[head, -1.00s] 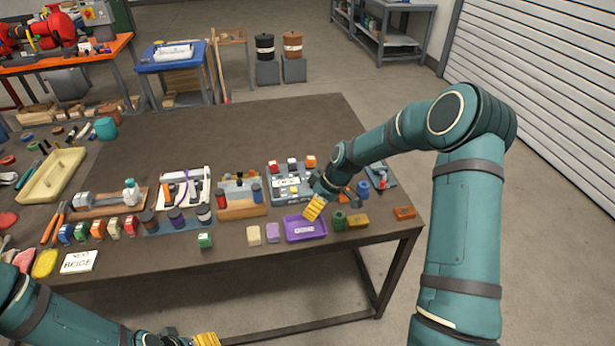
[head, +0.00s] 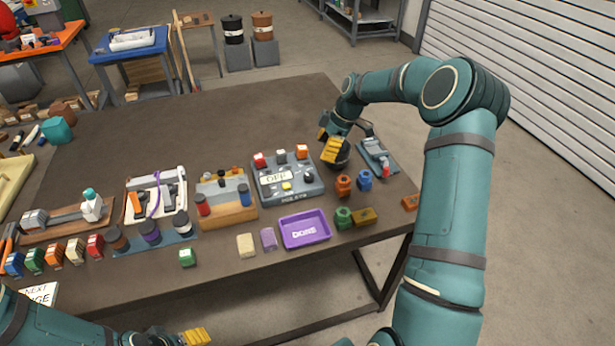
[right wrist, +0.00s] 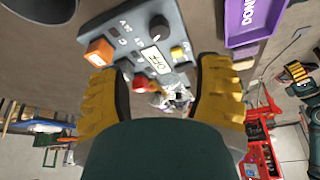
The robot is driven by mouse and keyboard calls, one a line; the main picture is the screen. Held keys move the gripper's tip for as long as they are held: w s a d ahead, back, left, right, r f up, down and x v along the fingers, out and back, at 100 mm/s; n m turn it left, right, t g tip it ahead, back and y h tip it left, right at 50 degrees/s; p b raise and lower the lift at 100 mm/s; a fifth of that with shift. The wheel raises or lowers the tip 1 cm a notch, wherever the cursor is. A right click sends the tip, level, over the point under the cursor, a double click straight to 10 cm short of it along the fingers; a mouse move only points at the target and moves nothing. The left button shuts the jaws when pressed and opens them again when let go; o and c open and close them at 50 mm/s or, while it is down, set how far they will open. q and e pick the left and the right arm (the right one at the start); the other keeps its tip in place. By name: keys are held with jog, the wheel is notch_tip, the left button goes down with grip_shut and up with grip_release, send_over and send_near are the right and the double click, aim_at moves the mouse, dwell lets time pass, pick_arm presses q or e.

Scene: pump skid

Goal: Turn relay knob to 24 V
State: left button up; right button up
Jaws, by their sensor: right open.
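My right gripper (head: 333,148) is open and empty, beyond the box's right back corner and apart from the knob. Its yellow fingers (right wrist: 160,100) spread wide in the wrist view. My left gripper (head: 195,338) is at the bottom edge, partly cut off.
A purple DONE tray (head: 304,243) lies in front of the box. Orange (head: 343,185) and blue (head: 364,180) parts stand to its right. A dark round object (head: 343,158) is close by my right gripper. The table's back is clear.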

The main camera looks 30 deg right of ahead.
aim_at(309, 175)
jog(key=b+x, duration=0.1)
jog(key=x, duration=1.1)
jog(key=shift+c, duration=0.2)
grip_shut()
